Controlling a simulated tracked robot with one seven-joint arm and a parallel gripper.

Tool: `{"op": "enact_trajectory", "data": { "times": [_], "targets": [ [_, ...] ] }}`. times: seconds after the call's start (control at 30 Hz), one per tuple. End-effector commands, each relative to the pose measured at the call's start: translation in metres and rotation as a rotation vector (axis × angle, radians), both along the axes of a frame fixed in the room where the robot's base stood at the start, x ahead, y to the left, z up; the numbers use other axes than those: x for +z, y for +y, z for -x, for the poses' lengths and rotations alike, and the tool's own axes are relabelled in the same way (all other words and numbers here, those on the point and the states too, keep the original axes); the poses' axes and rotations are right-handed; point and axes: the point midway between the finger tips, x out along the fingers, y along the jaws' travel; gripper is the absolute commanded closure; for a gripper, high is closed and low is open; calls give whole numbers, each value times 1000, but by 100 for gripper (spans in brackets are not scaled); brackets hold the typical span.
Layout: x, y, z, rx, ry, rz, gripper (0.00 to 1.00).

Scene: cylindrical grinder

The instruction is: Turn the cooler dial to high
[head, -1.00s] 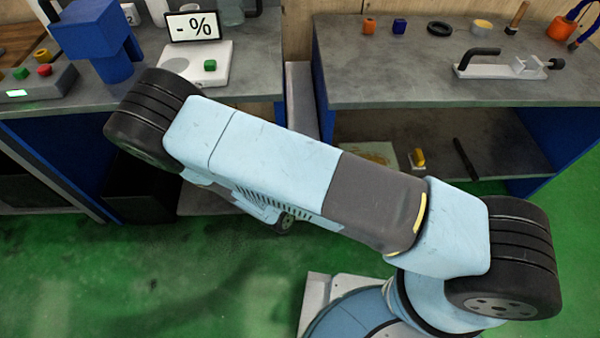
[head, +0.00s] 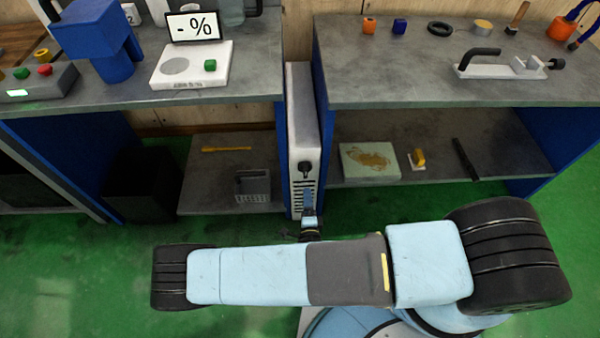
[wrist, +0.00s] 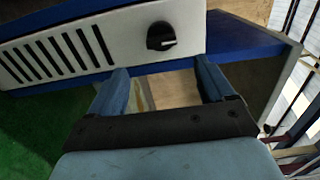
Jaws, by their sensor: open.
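The cooler (head: 304,118) is a narrow white cabinet standing between the two benches. Its black dial (head: 305,169) sits on the front face above the dark vent slots. In the wrist view, the dial (wrist: 161,37) is a round black knob with a white pointer mark toward the picture's right, and the slots lie to its left. No setting labels can be read. My gripper (head: 309,218) is in front of the cooler, below the dial in the head view. In the wrist view, my gripper (wrist: 162,75) is open and empty, its fingers apart and short of the dial.
The left bench (head: 120,97) and right bench (head: 440,98) flank the cooler closely. A grey basket (head: 252,187) stands on the left lower shelf, and a pale green block (head: 369,162) lies on the right one. The green floor in front is open.

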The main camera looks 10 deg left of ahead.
Motion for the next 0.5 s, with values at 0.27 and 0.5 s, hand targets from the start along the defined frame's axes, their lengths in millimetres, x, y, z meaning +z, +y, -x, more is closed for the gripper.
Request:
{"op": "enact_trajectory", "data": {
  "times": [0.27, 0.5],
  "targets": [
    [0, 11, -48, -3, -1, -1, 18],
    [1, 20, -88, -4, -1, -1, 18]
  ]
}}
